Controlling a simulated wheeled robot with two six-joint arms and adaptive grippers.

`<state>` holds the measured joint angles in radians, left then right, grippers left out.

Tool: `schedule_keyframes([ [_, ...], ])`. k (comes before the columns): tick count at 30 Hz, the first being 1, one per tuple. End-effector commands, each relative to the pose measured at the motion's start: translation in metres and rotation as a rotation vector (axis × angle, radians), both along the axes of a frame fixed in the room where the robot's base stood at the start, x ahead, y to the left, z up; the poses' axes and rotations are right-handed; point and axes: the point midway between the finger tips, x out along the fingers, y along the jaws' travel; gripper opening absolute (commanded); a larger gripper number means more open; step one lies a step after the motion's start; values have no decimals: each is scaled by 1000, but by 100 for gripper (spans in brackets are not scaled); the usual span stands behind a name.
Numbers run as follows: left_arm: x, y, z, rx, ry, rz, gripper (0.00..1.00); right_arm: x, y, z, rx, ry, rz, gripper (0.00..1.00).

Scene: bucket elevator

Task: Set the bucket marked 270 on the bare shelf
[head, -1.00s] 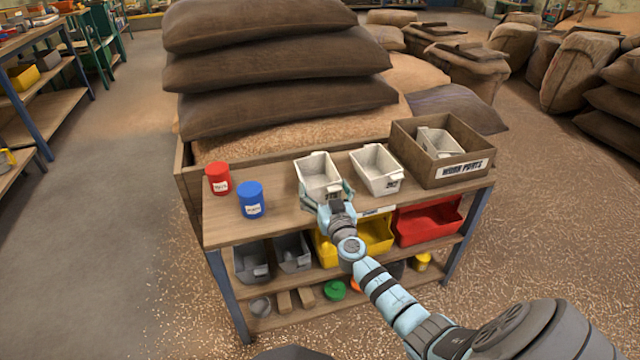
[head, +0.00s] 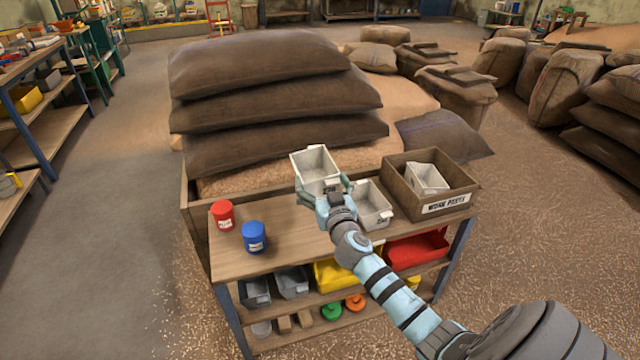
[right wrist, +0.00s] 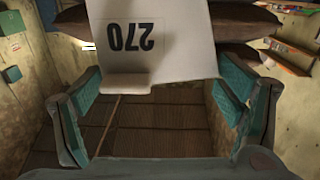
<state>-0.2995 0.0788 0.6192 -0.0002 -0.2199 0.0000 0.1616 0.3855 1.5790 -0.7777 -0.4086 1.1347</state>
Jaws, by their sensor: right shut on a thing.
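The bucket marked 270 (head: 316,166) is pale grey and is held upright above the bench, in front of the dark sacks. Its label reads 270, upside down, in the right wrist view (right wrist: 150,45). My right gripper (head: 325,192) is shut on the near side of this bucket. A similar pale bucket (head: 373,207) stands on the bench top just behind and right of my gripper, partly hidden by it. At the far left, a blue-framed rack has a lower shelf (head: 52,138) that looks bare. My left gripper is not in view.
The bench top (head: 290,260) carries a red can (head: 223,215), a blue can (head: 254,237) and a brown crate (head: 450,183) with a pale bucket inside. Coloured bins sit on the shelves below. Open floor (head: 125,200) lies between bench and rack.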

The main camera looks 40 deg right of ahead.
Motion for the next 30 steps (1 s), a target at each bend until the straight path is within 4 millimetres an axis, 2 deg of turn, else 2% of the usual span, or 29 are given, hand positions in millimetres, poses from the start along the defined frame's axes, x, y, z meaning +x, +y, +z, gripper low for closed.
schedule_keyframes([
  [15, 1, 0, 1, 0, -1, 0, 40, -56, 22, -2, 0, 0, 0, 64],
  [30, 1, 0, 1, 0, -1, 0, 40, -61, 24, -1, 0, -1, 0, 64],
])
